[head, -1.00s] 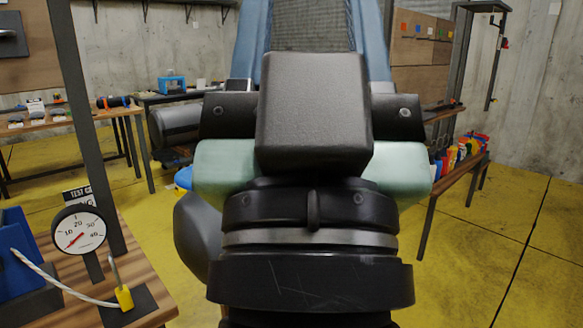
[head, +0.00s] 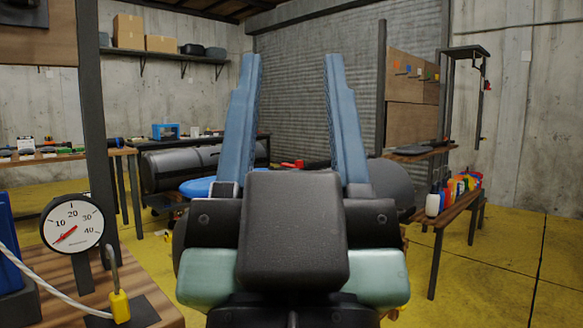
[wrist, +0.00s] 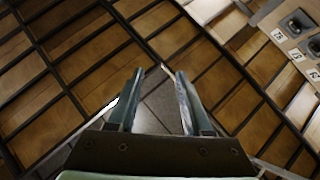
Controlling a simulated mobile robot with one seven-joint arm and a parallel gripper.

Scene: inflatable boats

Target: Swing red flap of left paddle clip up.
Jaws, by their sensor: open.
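My gripper (head: 292,60) is raised in the middle of the head view, its two blue fingers spread with nothing between them. It is also open and empty in the wrist view (wrist: 160,72). A grey inflatable boat (head: 180,161) lies beyond my arm, its middle partly hidden by my gripper. A small red part (head: 292,163) shows between the fingers, far behind them at the boat. I cannot tell whether it is the flap of a paddle clip. No paddle clip can be made out clearly.
A wooden bench at the left front holds a dial gauge (head: 72,224) and a yellow-bodied padlock-like piece (head: 120,306). A bench with coloured bottles (head: 433,205) stands at the right. The yellow floor (head: 480,270) at right front is clear. The wrist view shows brown panels and a pale labelled strip (wrist: 280,38).

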